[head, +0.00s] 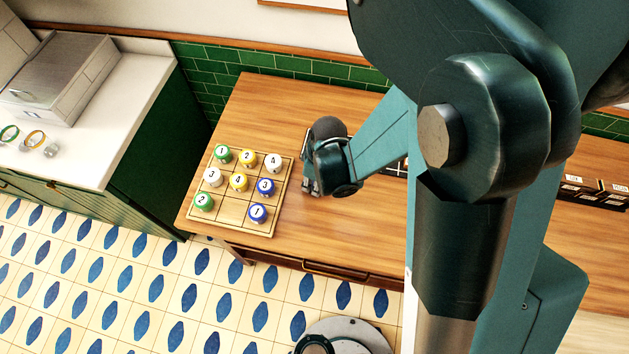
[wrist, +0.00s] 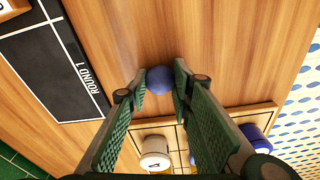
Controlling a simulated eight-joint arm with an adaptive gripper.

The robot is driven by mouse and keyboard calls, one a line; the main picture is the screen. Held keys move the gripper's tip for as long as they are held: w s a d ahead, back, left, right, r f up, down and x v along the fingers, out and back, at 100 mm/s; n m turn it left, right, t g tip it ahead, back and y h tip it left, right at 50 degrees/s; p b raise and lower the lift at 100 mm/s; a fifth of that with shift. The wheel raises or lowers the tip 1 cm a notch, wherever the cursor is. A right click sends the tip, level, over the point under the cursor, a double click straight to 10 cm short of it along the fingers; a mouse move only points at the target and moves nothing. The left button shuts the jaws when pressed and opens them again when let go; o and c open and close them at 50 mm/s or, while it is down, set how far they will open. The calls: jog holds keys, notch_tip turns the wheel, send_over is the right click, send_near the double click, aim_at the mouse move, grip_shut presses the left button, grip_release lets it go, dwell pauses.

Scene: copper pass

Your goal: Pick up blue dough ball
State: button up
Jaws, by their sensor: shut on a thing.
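The blue dough ball (wrist: 159,80) sits between the fingertips of my gripper (wrist: 160,78) in the wrist view, with both green finger pads against its sides. My gripper also shows in the head view (head: 311,187), pointing down over the wooden table just right of the game board. It hides the ball there. Whether the ball touches the table or is lifted is hard to tell.
A wooden grid board (head: 232,213) holds several numbered green, yellow, white and blue pieces. A black panel marked "ROUND 1" (wrist: 62,75) lies beside the ball. A counter (head: 95,115) stands left. Black boxes (head: 590,190) sit far right. Bare table lies behind the board.

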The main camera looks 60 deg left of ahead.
jog(key=shift+r, duration=0.15)
jog(key=shift+r+p, duration=1.6)
jog(key=shift+r, duration=3.25)
